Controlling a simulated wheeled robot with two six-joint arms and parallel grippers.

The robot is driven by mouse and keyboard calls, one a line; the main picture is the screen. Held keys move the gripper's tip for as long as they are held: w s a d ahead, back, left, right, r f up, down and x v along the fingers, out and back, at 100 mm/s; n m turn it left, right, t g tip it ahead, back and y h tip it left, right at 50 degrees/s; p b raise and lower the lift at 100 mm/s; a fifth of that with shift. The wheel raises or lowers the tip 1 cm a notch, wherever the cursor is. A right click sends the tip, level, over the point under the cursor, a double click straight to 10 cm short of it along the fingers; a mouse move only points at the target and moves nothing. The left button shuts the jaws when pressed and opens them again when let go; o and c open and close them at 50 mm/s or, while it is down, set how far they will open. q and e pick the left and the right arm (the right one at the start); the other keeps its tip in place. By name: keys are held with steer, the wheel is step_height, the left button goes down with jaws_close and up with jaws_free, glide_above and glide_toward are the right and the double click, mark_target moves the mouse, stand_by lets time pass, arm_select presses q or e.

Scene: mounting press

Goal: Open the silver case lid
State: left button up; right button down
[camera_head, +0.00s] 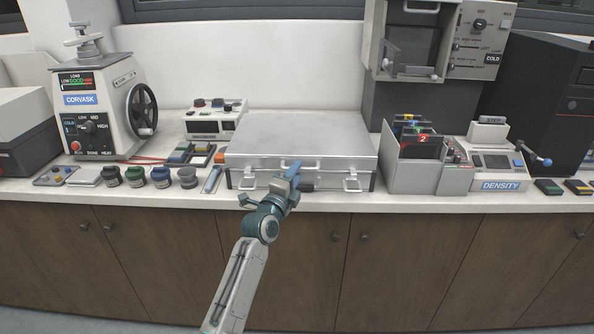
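The silver case (318,135) lies flat on the white counter in the middle of the head view, with its lid down. Its front face carries a latch at the left (247,179) and another at the right (352,181). My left gripper (292,172) is at the middle of the case's front, by the lid edge and handle (306,186), and covers part of them. I cannot tell whether its fingers touch the case or are open or shut. My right gripper is not in view.
A press marked CORVASK (98,110) and several small jars (161,177) stand to the left. A grey bin of colored items (412,175) stands close to the case's right side, beside a DENSITY device (496,169). The counter's front edge (430,202) is just before the case.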

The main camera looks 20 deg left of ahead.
arm_select(q)
steer(key=shift+w, duration=0.65)
steer(key=shift+r, duration=0.1)
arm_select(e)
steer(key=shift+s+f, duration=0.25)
arm_select(q)
jaws_close()
steer(key=shift+r, duration=0.15)
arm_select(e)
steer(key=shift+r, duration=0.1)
